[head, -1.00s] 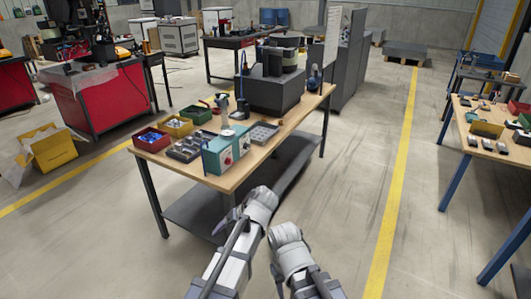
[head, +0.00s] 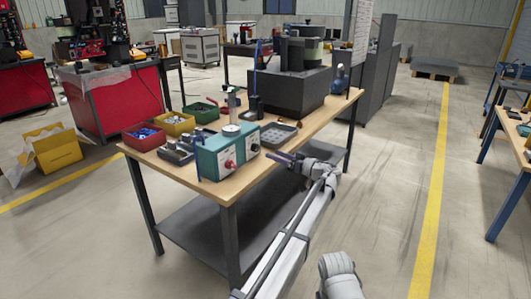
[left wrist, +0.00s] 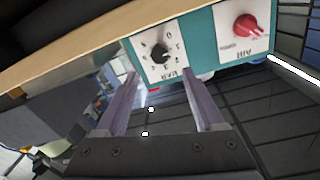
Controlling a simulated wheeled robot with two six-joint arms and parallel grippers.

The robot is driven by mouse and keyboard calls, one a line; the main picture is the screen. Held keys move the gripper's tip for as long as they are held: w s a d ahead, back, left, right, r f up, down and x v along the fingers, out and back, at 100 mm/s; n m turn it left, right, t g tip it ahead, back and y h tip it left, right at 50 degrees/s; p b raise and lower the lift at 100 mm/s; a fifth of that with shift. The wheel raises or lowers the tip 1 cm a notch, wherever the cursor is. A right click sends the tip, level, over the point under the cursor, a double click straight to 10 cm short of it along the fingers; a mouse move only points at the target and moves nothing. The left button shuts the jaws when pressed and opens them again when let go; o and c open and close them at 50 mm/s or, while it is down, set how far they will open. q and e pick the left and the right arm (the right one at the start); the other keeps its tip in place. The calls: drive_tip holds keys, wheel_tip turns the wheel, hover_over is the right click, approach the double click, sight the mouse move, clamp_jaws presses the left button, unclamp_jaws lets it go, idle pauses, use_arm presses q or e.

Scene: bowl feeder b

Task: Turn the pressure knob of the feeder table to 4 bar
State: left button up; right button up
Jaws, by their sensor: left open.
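The teal feeder control box (head: 207,160) stands at the near edge of the wooden table. The black knob's exact setting is too small to read. My left gripper (head: 283,157) is in front of the table, right of the box. Its open, empty fingers (left wrist: 161,95) point toward the black knob, apart from it. My right gripper is not visible; only my right arm shows.
On the wooden table (head: 265,165) stand a dark feeder block (head: 290,92), a grey tray (head: 278,134) and red (head: 145,138), yellow (head: 174,124) and green (head: 200,112) bins. A lower shelf (head: 205,220) lies beneath.

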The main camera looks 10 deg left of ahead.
sight(257, 148)
use_arm(q)
drive_tip(key=x, duration=0.8)
drive_tip(key=shift+s, duration=0.1)
drive_tip(key=shift+d, duration=0.1)
clamp_jaws()
idle(0.4)
